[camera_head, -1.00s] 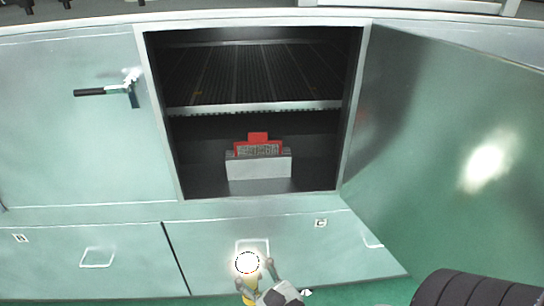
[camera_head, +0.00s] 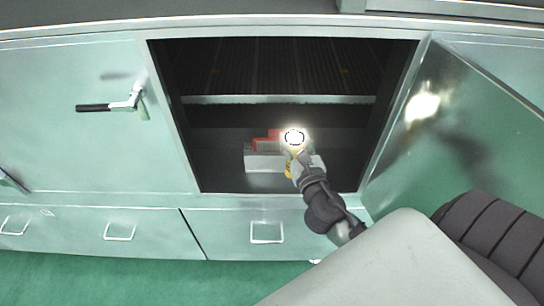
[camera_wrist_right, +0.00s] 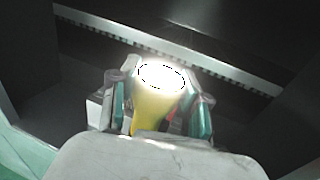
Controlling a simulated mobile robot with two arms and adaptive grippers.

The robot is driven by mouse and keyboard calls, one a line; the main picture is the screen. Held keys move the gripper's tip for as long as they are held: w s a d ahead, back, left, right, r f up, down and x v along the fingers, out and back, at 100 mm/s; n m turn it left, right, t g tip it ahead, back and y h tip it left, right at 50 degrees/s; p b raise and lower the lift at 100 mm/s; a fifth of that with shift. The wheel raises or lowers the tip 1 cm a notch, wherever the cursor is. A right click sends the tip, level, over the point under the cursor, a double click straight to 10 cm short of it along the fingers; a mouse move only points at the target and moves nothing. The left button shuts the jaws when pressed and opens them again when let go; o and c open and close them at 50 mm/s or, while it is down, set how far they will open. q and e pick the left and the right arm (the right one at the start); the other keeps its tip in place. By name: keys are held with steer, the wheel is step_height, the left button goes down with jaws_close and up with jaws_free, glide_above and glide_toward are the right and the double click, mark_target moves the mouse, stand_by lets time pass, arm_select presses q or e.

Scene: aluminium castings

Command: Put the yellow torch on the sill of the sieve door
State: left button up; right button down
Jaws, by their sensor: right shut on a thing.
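My right gripper (camera_head: 297,163) is shut on the yellow torch (camera_head: 289,170), whose lit head glows white and points up. It is in front of the lower part of the open sieve door's opening, above the sill (camera_head: 235,199). I cannot tell how far inside the torch is. In the right wrist view the torch (camera_wrist_right: 153,109) stands between the two fingers (camera_wrist_right: 158,112), its lower end hidden by the gripper body. The open sieve door (camera_head: 455,120) swings out to the right. My left gripper is not in view.
A grey block (camera_head: 262,163) with a red piece (camera_head: 266,143) stands inside the compartment, partly behind the torch. A dark shelf with a metal front edge (camera_head: 270,99) crosses above. The left part of the sill is clear. A black-handled latch (camera_head: 110,106) sticks out at left.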

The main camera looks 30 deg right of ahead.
steer(key=w+a+f+b, duration=0.3)
steer(key=w+f+b, duration=0.4)
steer(key=f+b, duration=0.1)
steer(key=shift+a+f+b, duration=0.2)
steer(key=shift+f+b, duration=0.2)
steer(key=shift+f, duration=0.25)
steer(key=c, duration=0.5)
jaws_free()
steer(key=shift+w, duration=0.1)
steer(key=shift+c, duration=0.2)
steer(key=b+v, duration=0.2)
steer(key=v, duration=1)
steer(key=shift+r, duration=0.3)
